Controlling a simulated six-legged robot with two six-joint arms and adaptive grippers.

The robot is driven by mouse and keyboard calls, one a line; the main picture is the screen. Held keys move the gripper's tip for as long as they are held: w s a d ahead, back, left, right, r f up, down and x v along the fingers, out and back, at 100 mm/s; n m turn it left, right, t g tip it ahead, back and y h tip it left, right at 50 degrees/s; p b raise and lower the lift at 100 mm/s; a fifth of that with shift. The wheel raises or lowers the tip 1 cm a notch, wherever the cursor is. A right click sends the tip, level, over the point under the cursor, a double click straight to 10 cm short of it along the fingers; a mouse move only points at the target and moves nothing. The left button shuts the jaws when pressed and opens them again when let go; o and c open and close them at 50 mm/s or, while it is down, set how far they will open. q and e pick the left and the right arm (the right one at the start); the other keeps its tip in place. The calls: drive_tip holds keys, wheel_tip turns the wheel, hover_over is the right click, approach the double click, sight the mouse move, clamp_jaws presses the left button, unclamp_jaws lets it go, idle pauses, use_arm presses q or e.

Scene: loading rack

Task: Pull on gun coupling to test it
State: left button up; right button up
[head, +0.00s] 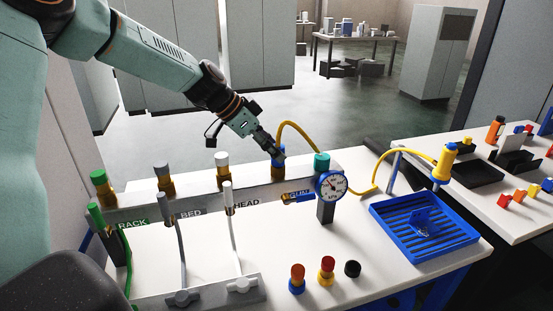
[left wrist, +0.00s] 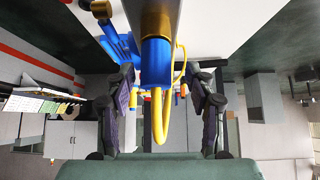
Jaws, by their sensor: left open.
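The gun coupling is a blue collar (head: 278,163) on the manifold bar, at the station labelled GUN, with a yellow hose (head: 297,128) looping from it. In the left wrist view the blue coupling (left wrist: 156,62) sits below a brass fitting (left wrist: 157,20), and the yellow hose (left wrist: 158,118) hangs between the fingers. My left gripper (head: 275,146) is at the coupling, partly covering it. In the left wrist view its two fingers (left wrist: 162,100) stand apart on either side of the coupling and hose, with gaps visible. My right gripper is not seen.
The manifold bar (head: 257,196) carries RACK, BED and HEAD fittings left of the coupling. A round gauge (head: 331,185) stands close at right. The yellow gun (head: 444,162) is upright beside a blue slatted tray (head: 385,222).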

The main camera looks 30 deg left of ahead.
use_arm(q)
drive_tip(key=shift+s+d, duration=0.1)
drive_tip(key=shift+d, duration=0.15)
drive_tip(key=shift+d+r, duration=0.15)
drive_tip(key=shift+d, duration=0.1)
drive_tip(key=shift+w+a, duration=0.2)
drive_tip(key=shift+c, duration=0.3)
drive_tip(key=shift+a+f, duration=0.2)
drive_tip(key=shift+c, duration=0.7)
drive_tip(key=shift+s+d+r, duration=0.15)
drive_tip(key=shift+s+d, duration=0.05)
drive_tip(key=shift+d, duration=0.1)
drive_tip(key=shift+c, duration=1.2)
drive_tip(key=shift+w+a, duration=0.1)
drive_tip(key=shift+w, duration=0.05)
drive_tip(key=shift+c, duration=1.8)
drive_tip(key=shift+c, duration=0.4)
drive_tip(key=shift+c, duration=1.2)
